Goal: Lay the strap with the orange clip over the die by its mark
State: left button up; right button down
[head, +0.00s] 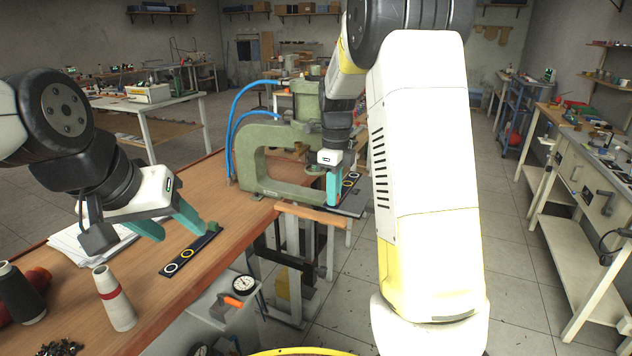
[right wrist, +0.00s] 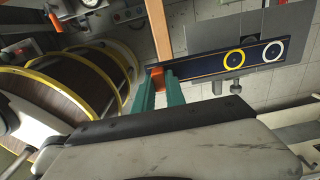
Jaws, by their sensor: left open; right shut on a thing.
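The strap with the orange clip (right wrist: 222,60) is dark navy with a yellow ring and a white ring. My right gripper (right wrist: 160,78) is shut on its clip end, the orange clip (right wrist: 157,77) showing between the teal fingers. In the head view this strap (head: 353,184) extends from my right gripper (head: 334,203) beside the green press (head: 262,165). A grey plate (right wrist: 198,30) lies behind the strap; contact is unclear, and I cannot identify the die or mark. My left gripper (head: 180,236) is open and empty above the bench, near a second strap (head: 189,252) with a green clip (head: 213,227).
Blue hoses (head: 236,105) run to the press. A white-and-red cone (head: 114,298), a dark spool (head: 20,293) and white papers (head: 88,243) are on the wooden bench (head: 235,215). A dial gauge (head: 243,284) is beside its front edge. My right arm hides the middle background.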

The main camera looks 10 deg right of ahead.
dwell(0.3)
jog(key=shift+f, duration=0.1)
jog(key=shift+f, duration=2.1)
jog(key=shift+f, duration=0.3)
jog(key=c, duration=1.3)
grip_release()
